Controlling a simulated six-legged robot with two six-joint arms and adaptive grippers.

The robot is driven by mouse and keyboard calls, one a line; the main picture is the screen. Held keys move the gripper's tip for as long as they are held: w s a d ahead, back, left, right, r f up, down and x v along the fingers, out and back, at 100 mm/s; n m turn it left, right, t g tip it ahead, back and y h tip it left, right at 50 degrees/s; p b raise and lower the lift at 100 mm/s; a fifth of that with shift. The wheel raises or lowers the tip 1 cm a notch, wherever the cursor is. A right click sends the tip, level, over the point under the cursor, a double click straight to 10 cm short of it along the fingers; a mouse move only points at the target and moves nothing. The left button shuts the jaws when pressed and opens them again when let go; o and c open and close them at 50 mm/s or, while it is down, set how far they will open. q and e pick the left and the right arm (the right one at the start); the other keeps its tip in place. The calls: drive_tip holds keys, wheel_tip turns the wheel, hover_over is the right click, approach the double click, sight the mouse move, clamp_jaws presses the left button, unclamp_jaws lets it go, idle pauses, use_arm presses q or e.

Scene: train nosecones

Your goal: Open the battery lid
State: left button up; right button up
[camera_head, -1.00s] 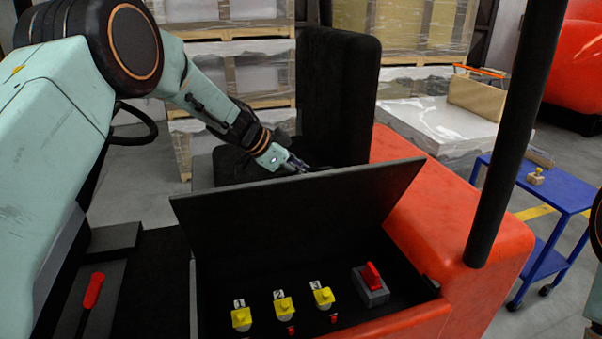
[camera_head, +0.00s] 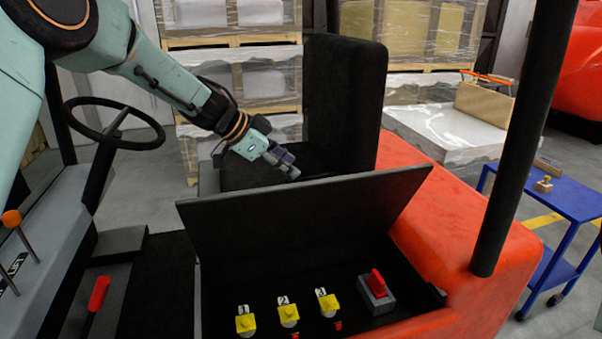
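The black battery lid (camera_head: 305,217) stands raised and tilted open on the red vehicle. Under it, the open compartment shows several yellow knobs (camera_head: 288,313) with number tags, and a grey block with a red switch (camera_head: 376,290). My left gripper (camera_head: 291,171) is above and behind the lid's upper edge, in front of the black seat. It appears clear of the lid and holds nothing that I can see. Its fingers are small and seen from the side, so I cannot tell whether they are open. My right gripper is not in view.
A black seat (camera_head: 345,100) stands behind the lid, and a black post (camera_head: 520,150) rises at the right. A steering wheel (camera_head: 114,123) and a red-handled lever (camera_head: 98,294) are at the left. A blue cart (camera_head: 562,197) stands at the far right.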

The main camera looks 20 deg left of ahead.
use_arm(q)
drive_tip(key=v, duration=0.4)
drive_tip(key=shift+w, duration=0.1)
drive_tip(key=shift+a, duration=0.1)
drive_tip(key=shift+s, duration=0.25)
